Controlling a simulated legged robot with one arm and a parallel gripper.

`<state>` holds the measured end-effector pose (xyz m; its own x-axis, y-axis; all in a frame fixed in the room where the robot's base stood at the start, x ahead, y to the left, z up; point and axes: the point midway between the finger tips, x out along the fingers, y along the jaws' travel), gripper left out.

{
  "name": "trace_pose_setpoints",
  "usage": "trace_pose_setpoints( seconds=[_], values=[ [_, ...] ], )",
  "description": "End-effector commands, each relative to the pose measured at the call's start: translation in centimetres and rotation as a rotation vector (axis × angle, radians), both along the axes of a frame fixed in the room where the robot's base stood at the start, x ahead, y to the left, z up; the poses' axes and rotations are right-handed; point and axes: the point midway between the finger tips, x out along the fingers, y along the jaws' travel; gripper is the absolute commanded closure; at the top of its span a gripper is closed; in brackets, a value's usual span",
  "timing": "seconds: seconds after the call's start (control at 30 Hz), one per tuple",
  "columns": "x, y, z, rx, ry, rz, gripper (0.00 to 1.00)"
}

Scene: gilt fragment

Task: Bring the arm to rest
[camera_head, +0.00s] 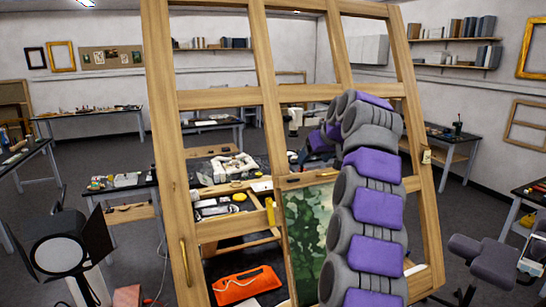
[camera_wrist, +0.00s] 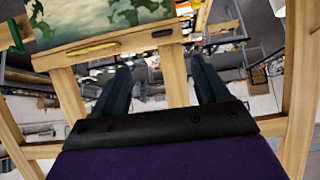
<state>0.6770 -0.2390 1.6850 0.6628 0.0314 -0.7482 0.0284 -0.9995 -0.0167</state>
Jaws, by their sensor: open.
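My arm, in purple and grey segments, rises on the right side of the camera_head view and bends over to the left at its top. It stands in front of part of a tall wooden frame (camera_head: 166,150). In the camera_wrist view my gripper (camera_wrist: 162,82) shows two dark fingers spread apart with nothing between them. Wooden bars lie beyond and beside the fingers. A green painting (camera_head: 304,225) stands behind my arm, partly hidden by it. It also shows in the wrist view (camera_wrist: 95,17), above a wooden ledge (camera_wrist: 110,46). The fingertips in the camera_head view are hard to make out.
A black studio lamp (camera_head: 60,245) stands at the front left. A grey chair (camera_head: 485,258) is at the right. Work tables (camera_head: 90,112) line the walls, with open grey floor between them.

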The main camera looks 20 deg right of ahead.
Motion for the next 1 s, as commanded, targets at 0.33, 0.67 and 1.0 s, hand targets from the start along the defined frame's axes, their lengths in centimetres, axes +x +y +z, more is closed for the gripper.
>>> trace_pose_setpoints(
  seconds=[0.33, 0.67, 1.0],
  values=[
    [-1.4, 3.9, -2.9, 0.044, 0.056, 0.040, 0.26],
    [-7.9, 13.6, -11.4, 0.110, 0.236, 0.117, 0.26],
    [-18.6, 21.0, -22.0, 0.105, 0.443, 0.146, 0.26]
  ],
)
